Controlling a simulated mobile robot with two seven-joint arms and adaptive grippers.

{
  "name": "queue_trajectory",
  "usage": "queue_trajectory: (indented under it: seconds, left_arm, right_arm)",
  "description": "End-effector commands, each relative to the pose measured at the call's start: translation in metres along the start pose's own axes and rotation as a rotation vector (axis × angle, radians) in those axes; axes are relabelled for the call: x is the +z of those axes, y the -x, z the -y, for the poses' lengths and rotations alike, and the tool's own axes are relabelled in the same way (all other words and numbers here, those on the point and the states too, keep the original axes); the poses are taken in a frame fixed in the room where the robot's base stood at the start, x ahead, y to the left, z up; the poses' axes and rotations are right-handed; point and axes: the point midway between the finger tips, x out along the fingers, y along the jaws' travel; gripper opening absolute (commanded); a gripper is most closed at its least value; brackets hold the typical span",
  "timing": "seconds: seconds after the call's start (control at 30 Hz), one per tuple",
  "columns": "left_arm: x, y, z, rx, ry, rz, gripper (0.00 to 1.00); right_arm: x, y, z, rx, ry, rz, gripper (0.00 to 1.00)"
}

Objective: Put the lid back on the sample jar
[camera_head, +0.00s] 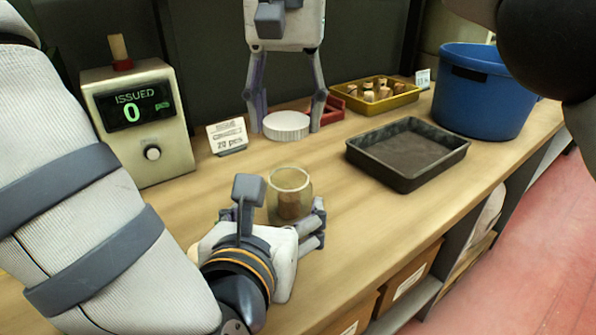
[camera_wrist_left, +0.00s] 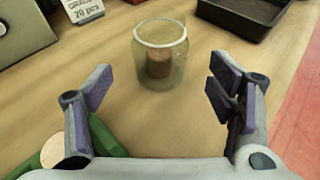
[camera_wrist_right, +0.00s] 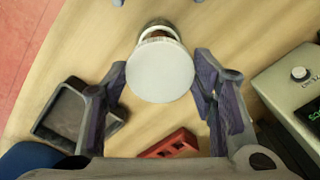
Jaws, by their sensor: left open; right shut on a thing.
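The sample jar (camera_head: 289,197) is clear glass and stands upright and open on the table with a brown cork inside. It shows whole in the left wrist view (camera_wrist_left: 160,58). My left gripper (camera_head: 273,214) is open, low at the near side of the jar, its fingers spread to either side. In the left wrist view the jar lies just beyond the fingertips. My right gripper (camera_head: 287,116) points down behind the jar and is shut on the white round lid (camera_head: 286,126). In the right wrist view the lid (camera_wrist_right: 160,72) partly hides the jar (camera_wrist_right: 158,28).
A black tray (camera_head: 408,178), blue bucket (camera_head: 485,115) and yellow tray of corks (camera_head: 408,99) stand to the right. A red tray (camera_head: 338,114) is behind the right gripper. A counter box (camera_head: 142,155) reading 0 and a card (camera_head: 227,136) are left. A green object (camera_wrist_left: 103,138) lies near my left gripper.

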Motion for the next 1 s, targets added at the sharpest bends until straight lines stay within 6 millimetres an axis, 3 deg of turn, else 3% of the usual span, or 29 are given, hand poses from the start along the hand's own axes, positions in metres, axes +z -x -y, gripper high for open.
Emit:
queue_trajectory:
  seconds: [0.53, 1.0]
  left_arm:
    - [0.0, -0.005, 0.0, 0.001, 0.003, 0.002, 0.76]
    - [0.0, -0.091, 0.0, 0.0, 0.0, 0.002, 0.76]
  right_arm:
    - [0.0, 0.0, 0.0, -0.001, 0.0, -0.001, 0.44]
    - [0.0, 0.0, 0.0, -0.001, 0.0, -0.001, 0.44]
